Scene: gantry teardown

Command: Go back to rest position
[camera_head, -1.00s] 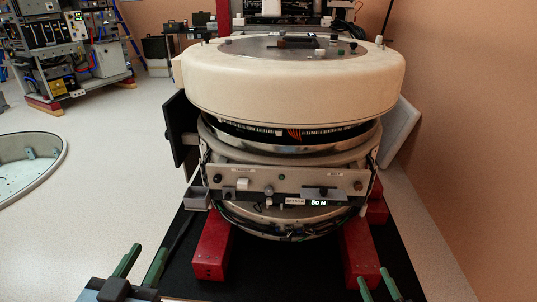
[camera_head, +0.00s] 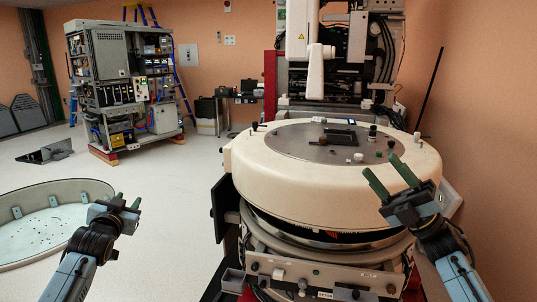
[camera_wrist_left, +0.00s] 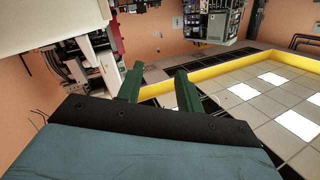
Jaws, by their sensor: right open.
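My left gripper (camera_head: 127,200) is raised at the left of the head view, above the floor near a round shallow tub. In the left wrist view its two green fingers (camera_wrist_left: 158,78) stand apart with nothing between them. My right gripper (camera_head: 382,166) is raised at the right, its green fingers spread and empty. It overlaps the right side of the big cream round housing (camera_head: 290,168) in the picture; whether it touches cannot be told. Both forearms come up from the bottom edge.
The housing carries small loose parts on its grey top plate (camera_head: 300,143), above a control panel (camera_head: 318,277). The round tub (camera_head: 62,186) holds small bits. An equipment rack (camera_head: 105,70) stands at the back left. Pale floor between tub and housing is clear.

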